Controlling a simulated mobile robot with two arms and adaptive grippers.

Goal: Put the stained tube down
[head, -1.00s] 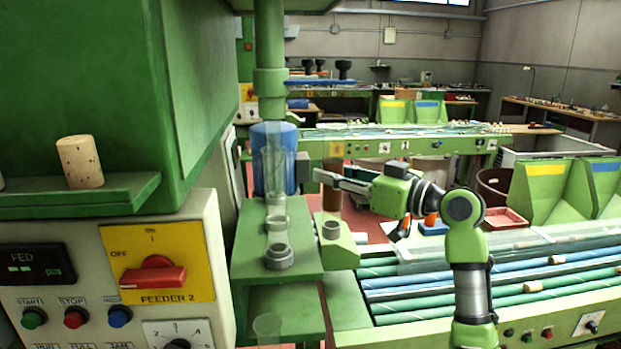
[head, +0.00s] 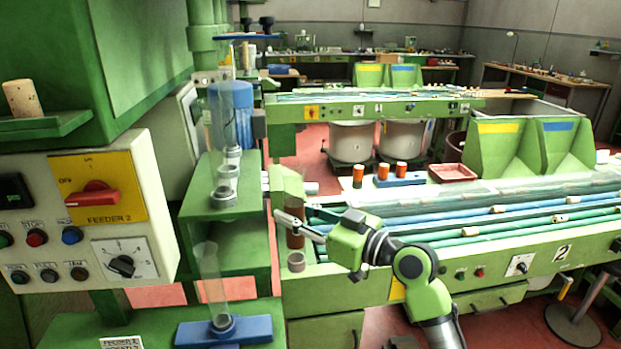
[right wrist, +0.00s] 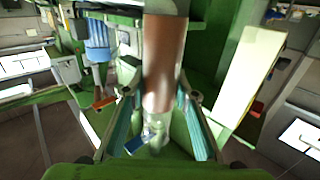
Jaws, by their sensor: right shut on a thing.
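The stained tube (head: 295,232) is brown and upright in the head view, in front of the green machine frame. My right gripper (head: 296,222) is shut on it from the right. In the right wrist view the brown tube (right wrist: 163,65) runs down between the two fingers (right wrist: 160,115), with a paler lower end. A grey ring (head: 296,261) shows just below the brown part in the head view; I cannot tell whether it belongs to the tube. My left gripper is out of view.
Clear tubes stand in grey cups (head: 223,193) on a green shelf and in a blue stand (head: 250,332) at lower left. The feeder panel (head: 85,205) is at left. A conveyor with coloured rods (head: 480,218) and green bins (head: 505,152) lie to the right.

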